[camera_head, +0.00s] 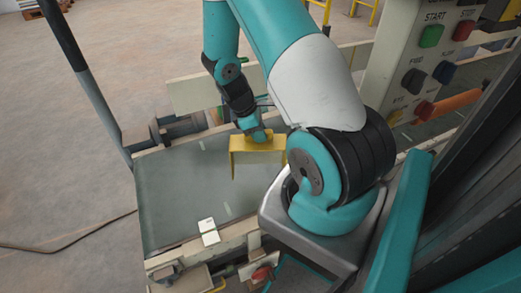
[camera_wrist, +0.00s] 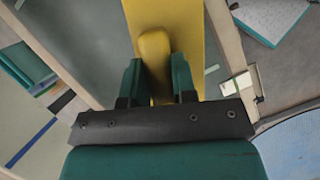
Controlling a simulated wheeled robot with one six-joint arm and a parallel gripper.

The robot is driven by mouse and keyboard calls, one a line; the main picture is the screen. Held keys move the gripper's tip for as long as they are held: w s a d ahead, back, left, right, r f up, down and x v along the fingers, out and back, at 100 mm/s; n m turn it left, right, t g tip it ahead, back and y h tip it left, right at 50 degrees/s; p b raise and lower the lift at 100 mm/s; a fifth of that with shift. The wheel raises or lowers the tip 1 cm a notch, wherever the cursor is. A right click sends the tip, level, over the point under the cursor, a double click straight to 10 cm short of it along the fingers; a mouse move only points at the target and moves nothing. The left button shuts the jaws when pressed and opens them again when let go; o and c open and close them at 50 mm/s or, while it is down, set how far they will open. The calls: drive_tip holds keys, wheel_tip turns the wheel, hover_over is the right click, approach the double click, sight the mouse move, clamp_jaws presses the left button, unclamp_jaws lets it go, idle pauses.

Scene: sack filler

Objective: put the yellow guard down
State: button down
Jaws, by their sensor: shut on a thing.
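The yellow guard (camera_head: 247,143) is a bent yellow plate with legs that point down. It is at the far right part of the grey conveyor belt (camera_head: 175,195) in the head view. My gripper (camera_head: 256,134) is above it. In the wrist view my gripper (camera_wrist: 158,80) is shut on the raised yellow grip of the guard (camera_wrist: 182,25), one teal finger on each side. I cannot tell whether the guard's legs touch the belt or hang just above it.
A control panel (camera_head: 425,65) with several coloured buttons stands at the right. Pale rails edge the belt, and a small white block (camera_head: 208,231) sits on the near rail. A dark post (camera_head: 85,80) rises at the left. The belt's left and near parts are clear.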

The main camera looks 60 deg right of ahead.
sight(258, 154)
wheel_tip(258, 154, down, 8)
idle(0.4)
drive_tip(key=c, duration=0.9)
unclamp_jaws()
